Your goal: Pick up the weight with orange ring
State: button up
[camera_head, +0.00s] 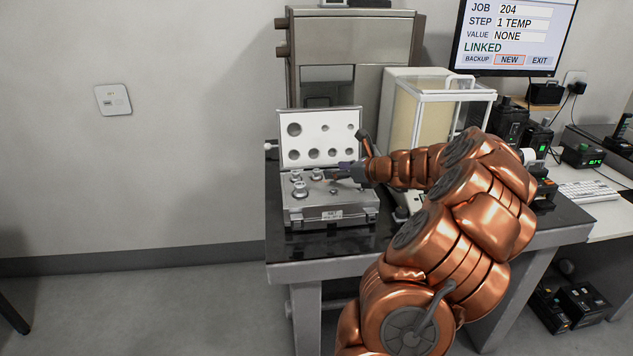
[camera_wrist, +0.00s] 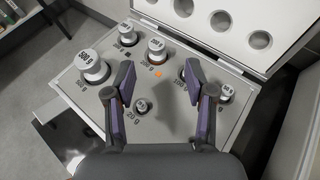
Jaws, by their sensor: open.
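The open metal weight case (camera_head: 330,210) stands on the dark table in the head view. In the wrist view, a silver weight (camera_wrist: 155,48) at the back shows a reddish-orange band low on its body, beside a "200 g" marking.
A large 500 g weight (camera_wrist: 92,68) stands left, another weight (camera_wrist: 127,35) at back left, a small 20 g weight (camera_wrist: 140,105) near the left finger, and one (camera_wrist: 226,92) right. The upright lid (camera_head: 318,140) closes off the back. A glass-walled balance (camera_head: 420,112) stands right.

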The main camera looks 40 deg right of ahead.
aim_at(319, 171)
jog(key=shift+a+x, duration=0.1)
jog(key=shift+x, duration=1.8)
jog(key=shift+a+x, duration=0.15)
jog(key=shift+x, duration=1.8)
jog(key=shift+s+f, duration=0.1)
jog(key=shift+c, duration=0.5)
grip_shut()
